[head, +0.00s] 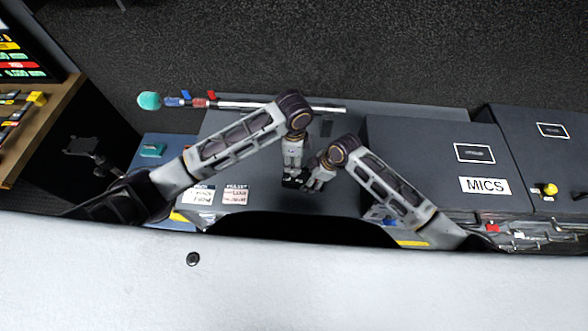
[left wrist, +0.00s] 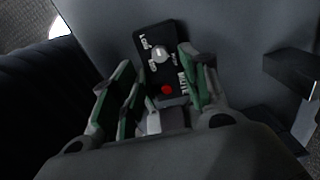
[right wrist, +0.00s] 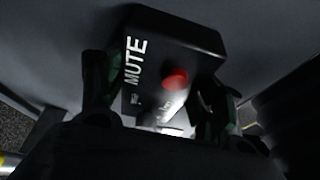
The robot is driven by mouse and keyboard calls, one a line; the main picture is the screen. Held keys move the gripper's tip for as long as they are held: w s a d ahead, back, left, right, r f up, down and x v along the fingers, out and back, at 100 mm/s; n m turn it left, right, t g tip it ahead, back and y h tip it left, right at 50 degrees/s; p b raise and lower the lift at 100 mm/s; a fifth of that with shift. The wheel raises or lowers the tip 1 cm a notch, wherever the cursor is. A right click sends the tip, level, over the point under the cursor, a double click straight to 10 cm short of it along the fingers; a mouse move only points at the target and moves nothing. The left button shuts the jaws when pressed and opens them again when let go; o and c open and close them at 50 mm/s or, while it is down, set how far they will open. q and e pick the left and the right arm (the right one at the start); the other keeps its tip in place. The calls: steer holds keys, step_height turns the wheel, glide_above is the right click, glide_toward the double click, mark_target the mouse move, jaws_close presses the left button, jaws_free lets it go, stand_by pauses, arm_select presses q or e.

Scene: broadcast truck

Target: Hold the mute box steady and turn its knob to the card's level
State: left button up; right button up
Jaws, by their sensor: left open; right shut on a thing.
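The mute box (left wrist: 150,38) is a small black box with white lettering, a grey knob (left wrist: 160,54) and a red button (left wrist: 167,90). In the right wrist view, the box (right wrist: 195,40) sits between the fingers of my right gripper (right wrist: 160,90), which is shut on it; the knob end is poorly visible there. My left gripper (left wrist: 161,72) is open, with its fingers on either side of the box in the picture; I cannot tell whether they touch it. In the head view the grippers mostly hide the box. Two printed cards, one white (head: 201,195) and one pinkish (head: 236,195), lie left of the grippers.
A pole (head: 250,104) with a teal foam end lies along the far edge of the grey worktop (head: 270,205). A dark case labelled MICS (head: 410,135) stands at the right. A teal item (head: 151,150) lies on a blue surface at the left.

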arm_select(q)
steer(key=shift+f, duration=3.6)
jaws_close()
steer(key=shift+n, duration=0.4)
steer(key=n, duration=0.8)
